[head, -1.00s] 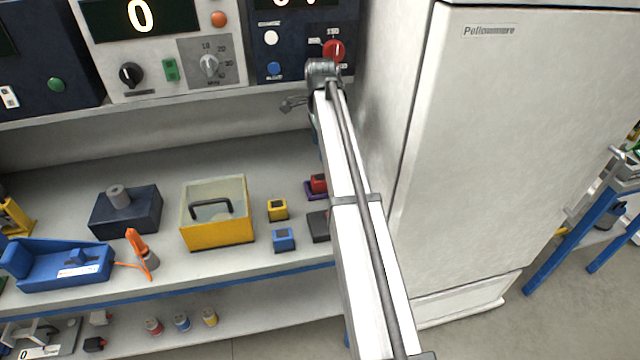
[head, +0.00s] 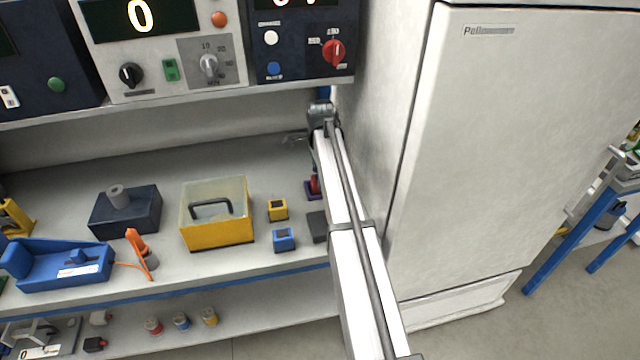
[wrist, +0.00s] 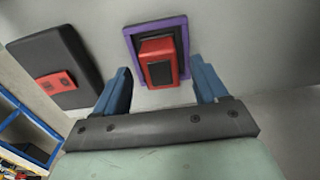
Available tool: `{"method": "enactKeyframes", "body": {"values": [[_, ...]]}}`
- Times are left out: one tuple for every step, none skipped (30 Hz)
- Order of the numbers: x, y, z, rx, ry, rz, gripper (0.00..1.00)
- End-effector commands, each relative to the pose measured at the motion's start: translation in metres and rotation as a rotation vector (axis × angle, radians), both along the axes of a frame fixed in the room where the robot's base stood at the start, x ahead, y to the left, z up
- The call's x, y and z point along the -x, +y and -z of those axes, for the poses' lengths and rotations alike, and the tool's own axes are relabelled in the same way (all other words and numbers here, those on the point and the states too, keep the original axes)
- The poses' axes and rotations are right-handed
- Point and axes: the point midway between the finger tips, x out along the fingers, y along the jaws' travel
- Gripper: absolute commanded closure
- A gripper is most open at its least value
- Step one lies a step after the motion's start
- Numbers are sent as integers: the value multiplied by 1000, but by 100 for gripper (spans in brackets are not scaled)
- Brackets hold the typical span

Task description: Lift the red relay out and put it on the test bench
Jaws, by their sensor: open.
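The red relay (wrist: 160,68) has a dark top and sits in a purple-rimmed base (wrist: 130,38) in the wrist view. In the head view the relay (head: 314,184) is a red sliver, mostly hidden behind my arm. My gripper (wrist: 161,74) is open and empty, its two blue fingers on either side of the relay in the picture. Whether the fingers are level with the relay or above it I cannot tell. In the head view the gripper is small and dark beside the arm's end. No labelled test bench can be made out; the grey worktop (head: 60,165) carries everything.
A black block with a red plate (wrist: 55,84) lies left of the relay in the wrist view. In the head view, yellow (head: 278,210) and blue (head: 284,239) blocks and a clear-lidded yellow box (head: 216,234) stand left. A white cabinet (head: 480,150) closes off the right.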

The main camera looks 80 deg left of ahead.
Motion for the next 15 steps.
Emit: {"method": "enactKeyframes", "body": {"values": [[0, 1, 8, 2, 0, 0, 28], [0, 0, 12, 2, 0, 0, 28], [0, 0, 17, 2, 0, 0, 28], [0, 0, 19, 1, 0, 0, 28], [0, 0, 22, 1, 0, 0, 28], [0, 1, 24, 0, 0, 0, 28], [0, 1, 25, 0, 0, 0, 28], [0, 1, 26, 0, 0, 0, 28], [0, 1, 26, 0, 0, 0, 28], [0, 1, 25, 0, 0, 0, 28], [0, 1, 25, 0, 0, 0, 28], [0, 1, 25, 0, 0, 0, 28], [0, 1, 25, 0, 0, 0, 28], [0, 1, 25, 0, 0, 0, 31], [0, 1, 25, 0, 0, 0, 34]]}}
